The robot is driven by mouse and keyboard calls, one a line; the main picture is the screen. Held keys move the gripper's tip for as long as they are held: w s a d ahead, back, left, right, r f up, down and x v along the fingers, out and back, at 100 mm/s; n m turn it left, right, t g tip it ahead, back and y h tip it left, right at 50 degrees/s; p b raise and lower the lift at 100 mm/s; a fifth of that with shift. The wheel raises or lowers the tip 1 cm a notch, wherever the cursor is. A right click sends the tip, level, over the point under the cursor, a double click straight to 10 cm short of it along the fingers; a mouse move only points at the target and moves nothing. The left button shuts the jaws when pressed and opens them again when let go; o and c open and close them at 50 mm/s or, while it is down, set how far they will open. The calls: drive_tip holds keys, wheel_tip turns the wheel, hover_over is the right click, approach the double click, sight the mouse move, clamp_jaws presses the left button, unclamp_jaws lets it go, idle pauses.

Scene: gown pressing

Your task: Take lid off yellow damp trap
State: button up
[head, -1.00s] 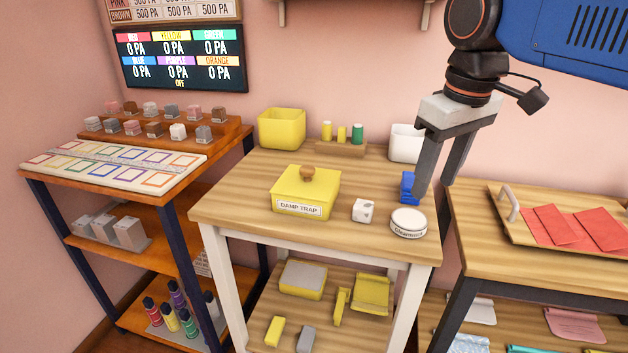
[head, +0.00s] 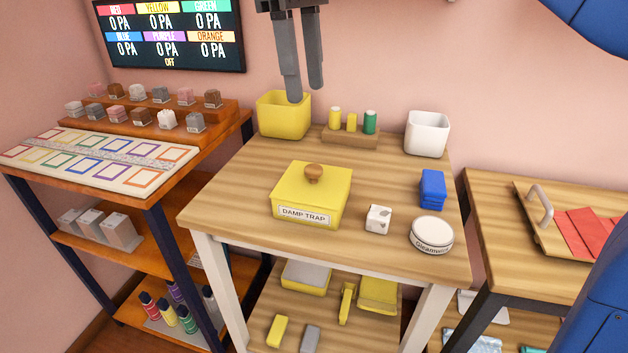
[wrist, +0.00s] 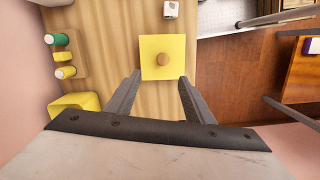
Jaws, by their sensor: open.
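The yellow damp trap (head: 306,210) stands on the wooden table, with its label facing front. Its yellow lid (head: 318,186) is on top and has a round brown knob (head: 314,173). In the wrist view the lid (wrist: 153,70) and knob (wrist: 162,59) show from above, just beyond the fingertips. My gripper (head: 305,92) is open and empty. It hangs above the back of the table, over the yellow bin in the head view, well above and apart from the lid. In the wrist view my gripper (wrist: 160,78) has its fingers spread on either side of the lid's near edge.
A yellow bin (head: 284,115), a spool rack (head: 350,137) and a white bin (head: 427,133) line the table's back. A white cube (head: 378,219), a blue object (head: 432,189) and a round white tin (head: 432,235) stand right of the trap. Bare tabletop surrounds the trap.

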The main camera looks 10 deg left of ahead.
hover_over(313, 168)
drive_tip(key=w, duration=0.1)
drive_tip(key=f, duration=0.9)
drive_tip(key=shift+a+f, duration=0.2)
drive_tip(key=shift+f, duration=0.2)
drive_tip(key=shift+s+d+f, duration=0.1)
drive_tip(key=shift+s+f, duration=0.1)
drive_tip(key=shift+f, duration=1.15)
drive_tip(key=shift+s+f, duration=0.2)
drive_tip(key=shift+f, duration=1.1)
drive_tip(key=c, duration=1.1)
